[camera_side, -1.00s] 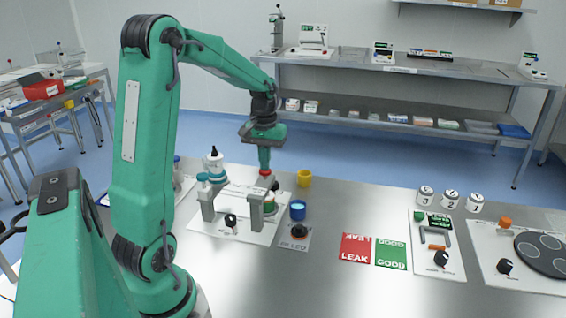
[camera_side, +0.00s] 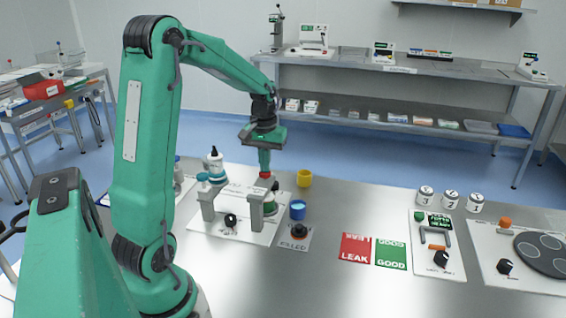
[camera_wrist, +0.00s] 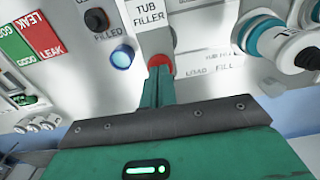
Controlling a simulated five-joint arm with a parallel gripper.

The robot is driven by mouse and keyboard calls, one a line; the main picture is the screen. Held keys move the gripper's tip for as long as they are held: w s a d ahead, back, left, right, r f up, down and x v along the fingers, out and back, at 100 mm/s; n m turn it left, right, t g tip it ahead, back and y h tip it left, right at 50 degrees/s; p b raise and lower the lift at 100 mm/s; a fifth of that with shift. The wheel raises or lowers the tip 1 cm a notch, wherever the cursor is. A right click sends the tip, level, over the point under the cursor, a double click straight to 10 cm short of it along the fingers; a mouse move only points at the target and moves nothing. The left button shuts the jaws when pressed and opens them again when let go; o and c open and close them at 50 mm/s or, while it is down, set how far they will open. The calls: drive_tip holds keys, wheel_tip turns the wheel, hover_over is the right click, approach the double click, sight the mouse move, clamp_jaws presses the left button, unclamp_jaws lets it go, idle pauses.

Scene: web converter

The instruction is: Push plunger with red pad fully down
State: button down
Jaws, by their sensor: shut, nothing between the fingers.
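The plunger's red pad (camera_wrist: 160,61) shows at the tip of my gripper (camera_wrist: 160,72) in the wrist view. In the side view the red pad (camera_side: 265,175) is right under the fingertips of my gripper (camera_side: 264,171), on the tub filler (camera_side: 256,207). My gripper is shut with nothing between its fingers and points straight down. The fingertips appear to touch the pad; they cover part of it. How far the plunger is down cannot be told.
Red LEAK (camera_side: 355,248) and green GOOD (camera_side: 391,254) cards lie farther right.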

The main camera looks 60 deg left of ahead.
drive_tip(key=shift+r, duration=1.25)
drive_tip(key=shift+r, duration=0.2)
wheel_tip(320, 180, up, 6)
drive_tip(key=shift+f, duration=0.15)
idle(0.5)
drive_tip(key=s+d+m+t, duration=0.2)
drive_tip(key=s+d+m, duration=0.2)
drive_tip(key=d, duration=0.7)
drive_tip(key=s+d+r+m+t, duration=0.1)
drive_tip(key=s+d+m+t, duration=0.2)
drive_tip(key=s+d+m, duration=0.2)
drive_tip(key=s+d, duration=0.3)
drive_tip(key=d, duration=0.3)
drive_tip(key=shift+d+r+t, duration=0.15)
drive_tip(key=shift+t, duration=0.15)
